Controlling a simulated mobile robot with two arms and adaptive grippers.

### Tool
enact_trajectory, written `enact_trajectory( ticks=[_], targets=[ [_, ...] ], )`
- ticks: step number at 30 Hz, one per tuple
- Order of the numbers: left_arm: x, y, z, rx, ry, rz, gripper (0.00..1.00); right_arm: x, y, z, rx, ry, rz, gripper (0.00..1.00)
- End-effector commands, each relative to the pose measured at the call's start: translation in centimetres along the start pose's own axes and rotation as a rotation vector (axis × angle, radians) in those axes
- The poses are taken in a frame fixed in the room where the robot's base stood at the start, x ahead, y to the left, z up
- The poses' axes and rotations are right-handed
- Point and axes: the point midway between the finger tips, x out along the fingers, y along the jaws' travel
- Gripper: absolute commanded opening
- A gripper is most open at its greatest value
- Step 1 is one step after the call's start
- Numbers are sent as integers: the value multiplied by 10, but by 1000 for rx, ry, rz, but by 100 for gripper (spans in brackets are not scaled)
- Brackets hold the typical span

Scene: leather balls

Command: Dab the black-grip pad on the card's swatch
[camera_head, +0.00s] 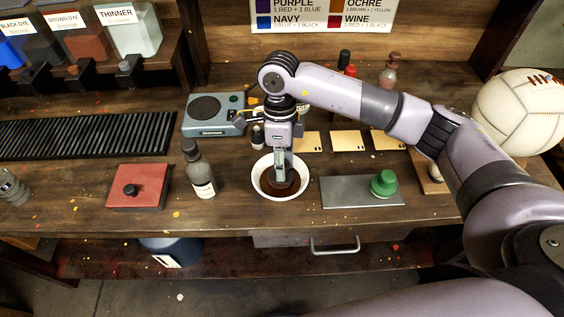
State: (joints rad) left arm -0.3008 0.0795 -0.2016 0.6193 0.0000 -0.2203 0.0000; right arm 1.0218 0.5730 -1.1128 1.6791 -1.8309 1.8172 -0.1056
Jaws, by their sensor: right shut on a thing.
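My right gripper (283,175) points straight down into a white bowl (257,185) of dark brown liquid. It is shut on a dark pad (292,184), taken to be the black-grip pad, mostly hidden by the fingers and low inside the bowl. I cannot tell whether the pad touches the liquid. Tan cards lie in a row behind the bowl: a left one (310,142), a middle one (347,141) and a right one (386,140) partly under my arm. My left gripper is not in view.
A green-knobbed pad (384,183) sits on a grey plate (340,192) right of the bowl. A dark bottle (199,172) and a red block with a black knob (150,177) stand left. A grey-green device (212,113) and a white ball (520,110) are farther back.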

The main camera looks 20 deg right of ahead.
Motion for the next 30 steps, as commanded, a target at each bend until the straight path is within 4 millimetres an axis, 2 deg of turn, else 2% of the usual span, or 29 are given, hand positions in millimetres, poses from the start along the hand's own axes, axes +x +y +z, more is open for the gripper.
enact_trajectory(
  ticks=[11,30],
  targets=[
    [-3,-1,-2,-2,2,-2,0,-6,1,0,0,-1,-1,7],
    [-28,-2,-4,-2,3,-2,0,-56,10,-3,0,-1,-1,7]
  ],
)
